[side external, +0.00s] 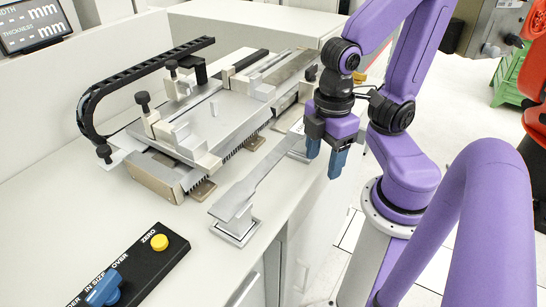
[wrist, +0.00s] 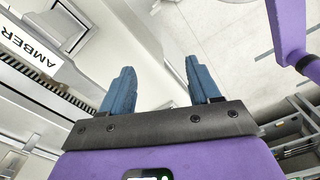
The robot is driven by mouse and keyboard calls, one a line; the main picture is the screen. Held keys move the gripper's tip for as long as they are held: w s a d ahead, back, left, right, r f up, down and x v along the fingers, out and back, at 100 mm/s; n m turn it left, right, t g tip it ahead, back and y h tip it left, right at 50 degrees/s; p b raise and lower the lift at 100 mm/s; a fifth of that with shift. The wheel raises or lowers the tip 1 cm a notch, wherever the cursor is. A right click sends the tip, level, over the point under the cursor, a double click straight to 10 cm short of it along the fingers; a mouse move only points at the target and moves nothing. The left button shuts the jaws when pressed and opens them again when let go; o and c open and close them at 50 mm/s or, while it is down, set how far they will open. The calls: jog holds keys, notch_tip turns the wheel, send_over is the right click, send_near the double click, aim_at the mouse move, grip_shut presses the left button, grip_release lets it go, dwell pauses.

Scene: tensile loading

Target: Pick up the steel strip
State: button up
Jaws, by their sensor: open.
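The steel strip (side external: 262,177) is a flat grey piece with wide ends and a narrow middle. In the side external view it lies along the bench's right edge, its near end on a small square support (side external: 238,232) and its far end near another support, partly behind my gripper. My gripper (side external: 325,158) points down with its two blue fingers apart and nothing between them. It is near the strip's far end, slightly to its right, by the bench edge.
A measuring fixture (side external: 205,120) with clamps and a black cable chain (side external: 140,75) stands left of the strip. A black button box (side external: 130,268) is at the front. A white label reading AMBER (wrist: 35,55) shows in the wrist view. Open floor lies right of the bench.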

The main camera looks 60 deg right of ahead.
jog(key=w+a+r+n, duration=0.25)
jog(key=w+r, duration=0.25)
jog(key=r, duration=0.3)
jog(key=w+a+r+n, duration=0.1)
jog(key=w+r+n, duration=0.3)
jog(key=r, duration=0.5)
jog(key=m, duration=0.1)
send_over(272, 159)
notch_tip(272, 159, down, 12)
jog(key=shift+s+a+f, duration=0.1)
jog(key=shift+a, duration=0.05)
jog(key=shift+f, duration=2.7)
grip_shut()
